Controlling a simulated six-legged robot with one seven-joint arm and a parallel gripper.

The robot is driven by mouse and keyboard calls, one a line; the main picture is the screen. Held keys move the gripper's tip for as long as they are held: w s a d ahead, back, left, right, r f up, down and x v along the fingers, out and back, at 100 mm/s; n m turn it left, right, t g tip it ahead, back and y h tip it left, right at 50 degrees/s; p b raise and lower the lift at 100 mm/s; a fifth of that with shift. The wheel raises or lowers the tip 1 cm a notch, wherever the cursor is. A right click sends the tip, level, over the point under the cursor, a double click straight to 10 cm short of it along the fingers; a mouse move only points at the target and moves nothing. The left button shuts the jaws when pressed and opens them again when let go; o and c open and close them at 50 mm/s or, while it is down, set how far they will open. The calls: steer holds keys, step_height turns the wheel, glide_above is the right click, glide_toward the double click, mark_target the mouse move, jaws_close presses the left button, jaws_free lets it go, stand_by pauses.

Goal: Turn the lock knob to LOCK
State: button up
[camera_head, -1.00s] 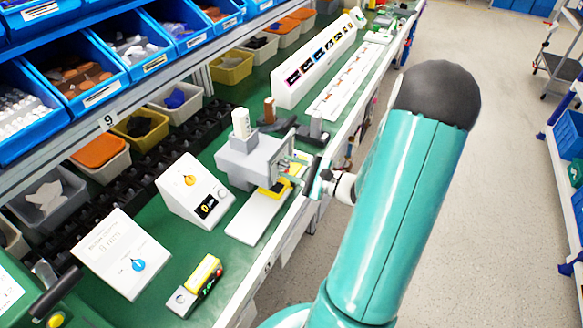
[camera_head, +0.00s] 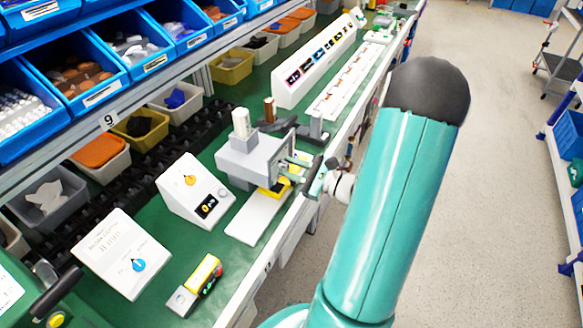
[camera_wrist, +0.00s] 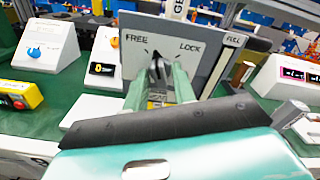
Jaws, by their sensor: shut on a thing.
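The black lock knob (camera_wrist: 158,68) sits on a grey panel (camera_wrist: 205,66) in the wrist view. FREE is printed up and left of it, LOCK up and right. The knob stands roughly upright, between the two words. My gripper (camera_wrist: 158,84) has one pale green finger on each side of the knob and is shut on it. The fingers hide the knob's lower part. In the head view my gripper (camera_head: 294,170) is at the front of the grey machine (camera_head: 249,160), and the knob cannot be made out there.
A white box with an orange knob (camera_head: 190,181), a white panel with a blue knob (camera_head: 138,265) and a yellow control box (camera_head: 203,275) stand on the green bench to the left. A white plate (camera_head: 258,220) lies before the machine. The aisle floor (camera_head: 510,130) at right is clear.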

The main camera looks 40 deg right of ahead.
steer(key=m, duration=1.3)
steer(key=shift+m, duration=0.3)
stand_by(0.3)
steer(key=o, duration=0.7)
steer(key=v, duration=1.3)
steer(key=shift+s+r, duration=0.1)
steer(key=shift+s, duration=0.35)
